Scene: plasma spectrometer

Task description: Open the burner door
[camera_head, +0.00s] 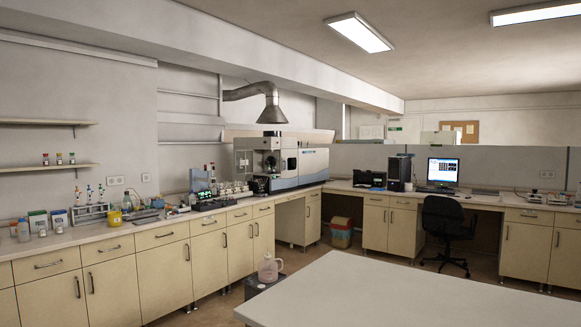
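The plasma spectrometer (312,165) stands on the far corner of the left bench, under a metal exhaust hood (272,112). It is white and grey with blue trim. Its left end, around the burner area (258,158), has dark parts showing; the door there is too small to make out, and I cannot tell whether it is open or shut. Neither of my grippers is in view.
The long left bench (130,232) carries bottles, pipettes and an autosampler rack (225,192). A white table (430,290) fills the front right. A jug (269,268) on a dark box stands beside it. An office chair (446,228) is farther back. Open floor lies between.

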